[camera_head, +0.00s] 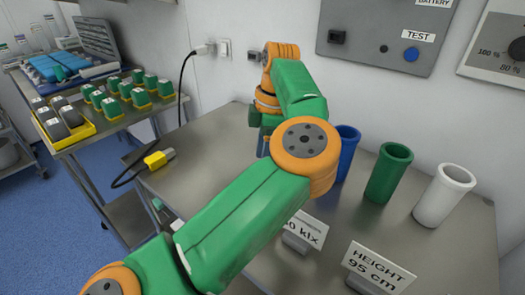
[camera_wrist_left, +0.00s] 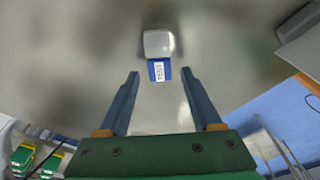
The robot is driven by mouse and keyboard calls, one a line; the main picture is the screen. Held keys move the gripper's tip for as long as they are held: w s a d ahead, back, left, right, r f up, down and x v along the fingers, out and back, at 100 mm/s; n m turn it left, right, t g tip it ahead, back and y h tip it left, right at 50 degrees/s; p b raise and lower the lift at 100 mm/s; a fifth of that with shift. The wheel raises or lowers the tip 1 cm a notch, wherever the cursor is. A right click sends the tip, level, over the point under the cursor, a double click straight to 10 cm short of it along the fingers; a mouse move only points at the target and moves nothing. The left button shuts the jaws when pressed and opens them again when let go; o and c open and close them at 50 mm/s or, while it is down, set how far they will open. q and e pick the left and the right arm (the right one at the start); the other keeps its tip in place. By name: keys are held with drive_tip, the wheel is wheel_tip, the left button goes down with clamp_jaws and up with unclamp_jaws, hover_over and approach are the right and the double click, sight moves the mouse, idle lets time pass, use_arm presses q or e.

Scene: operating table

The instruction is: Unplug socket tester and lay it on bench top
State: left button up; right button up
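The socket tester, a pale block (camera_wrist_left: 158,43) with a blue labelled part (camera_wrist_left: 159,70), is in the left wrist view on the grey metal bench top (camera_wrist_left: 70,60). My left gripper (camera_wrist_left: 160,73) is open, with its fingers apart. The tester lies just beyond the gap between the fingertips, and no finger touches it. In the head view my left gripper (camera_head: 263,150) points down over the bench top (camera_head: 205,160), partly hidden by my own arm. The tester is hidden there. My right gripper is in neither view.
Blue (camera_head: 348,150), green (camera_head: 388,173) and white (camera_head: 443,195) cups stand on the right of the bench. Signs (camera_head: 379,267) stand in front. A black cable (camera_head: 183,90) runs from a wall plug to a yellow connector (camera_head: 158,158). A side table holds green boxes (camera_head: 140,98).

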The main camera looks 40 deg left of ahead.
use_arm(q)
drive_tip(key=r, duration=0.2)
drive_tip(key=r+p, duration=0.1)
drive_tip(key=r, duration=0.1)
drive_tip(key=r+p, duration=0.1)
drive_tip(key=r, duration=0.2)
drive_tip(key=shift+w+d, duration=0.35)
